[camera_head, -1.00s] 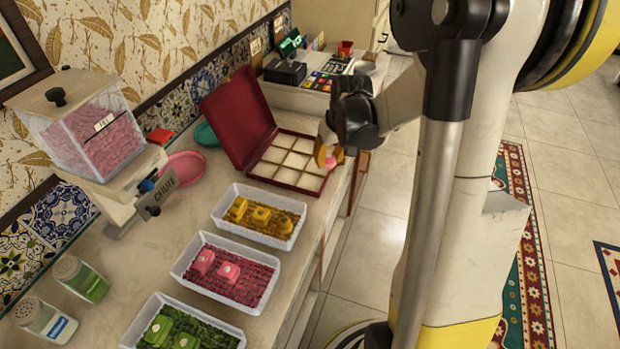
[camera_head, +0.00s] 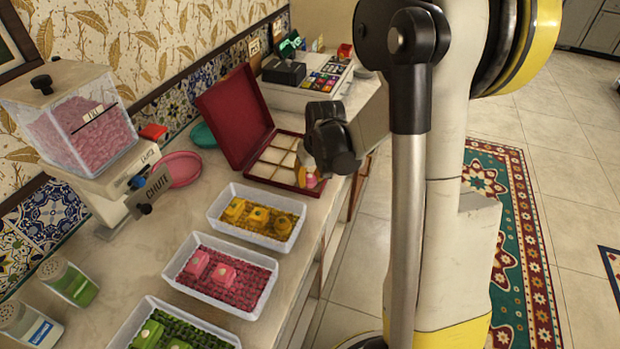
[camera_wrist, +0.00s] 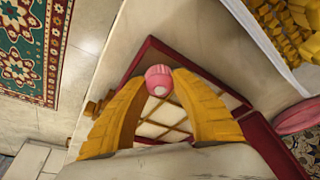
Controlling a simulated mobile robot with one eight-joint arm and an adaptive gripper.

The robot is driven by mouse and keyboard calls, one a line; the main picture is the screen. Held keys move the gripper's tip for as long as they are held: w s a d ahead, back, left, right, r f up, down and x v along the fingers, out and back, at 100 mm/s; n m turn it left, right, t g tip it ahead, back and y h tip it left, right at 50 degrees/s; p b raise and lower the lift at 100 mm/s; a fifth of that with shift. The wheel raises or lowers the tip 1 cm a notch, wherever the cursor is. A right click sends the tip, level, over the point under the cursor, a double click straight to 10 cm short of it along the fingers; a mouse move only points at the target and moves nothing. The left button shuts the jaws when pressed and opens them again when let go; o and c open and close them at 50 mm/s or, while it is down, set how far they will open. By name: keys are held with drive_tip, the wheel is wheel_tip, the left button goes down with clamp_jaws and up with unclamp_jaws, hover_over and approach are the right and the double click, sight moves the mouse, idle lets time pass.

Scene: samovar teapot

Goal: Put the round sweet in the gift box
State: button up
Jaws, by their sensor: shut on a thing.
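My gripper (camera_head: 307,178) is shut on a pink round sweet (camera_wrist: 159,80), held between the tips of its two yellow fingers. In the head view a little of the sweet's pink (camera_head: 312,181) shows below the wrist. The dark red gift box (camera_head: 234,118) stands on the counter with its lid open toward the wall. Its pale compartments look empty where they show. In the wrist view the sweet appears over the box (camera_wrist: 152,46), near one edge; its height above it is unclear. My wrist hides the right side of the box in the head view.
Trays of yellow (camera_head: 211,211), pink (camera_head: 168,271) and green (camera_head: 112,344) sweets line the counter before the box. A chute dispenser (camera_head: 100,165), pink dish (camera_head: 178,172) and cash register (camera_head: 318,80) stand nearby. Open floor lies to the right.

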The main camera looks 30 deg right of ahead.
drive_tip(key=o, duration=0.6)
drive_tip(key=shift+f, duration=0.15)
drive_tip(key=shift+r+p, duration=0.3)
drive_tip(key=shift+r, duration=0.05)
drive_tip(key=p+v, duration=0.5)
drive_tip(key=v, duration=0.7)
drive_tip(key=s+a+r+t, duration=0.1)
drive_tip(key=s+a+r, duration=0.2)
drive_tip(key=s+a, duration=0.1)
drive_tip(key=s+a+r+n+t, duration=0.1)
drive_tip(key=s+a+r, duration=0.2)
drive_tip(key=s+a, duration=0.2)
drive_tip(key=s+a+r+t, duration=0.1)
drive_tip(key=s+a+r, duration=0.2)
drive_tip(key=s+a, duration=0.2)
drive_tip(key=shift+s+a+t, duration=0.2)
drive_tip(key=shift+a+t, duration=0.2)
drive_tip(key=shift+a, duration=0.15)
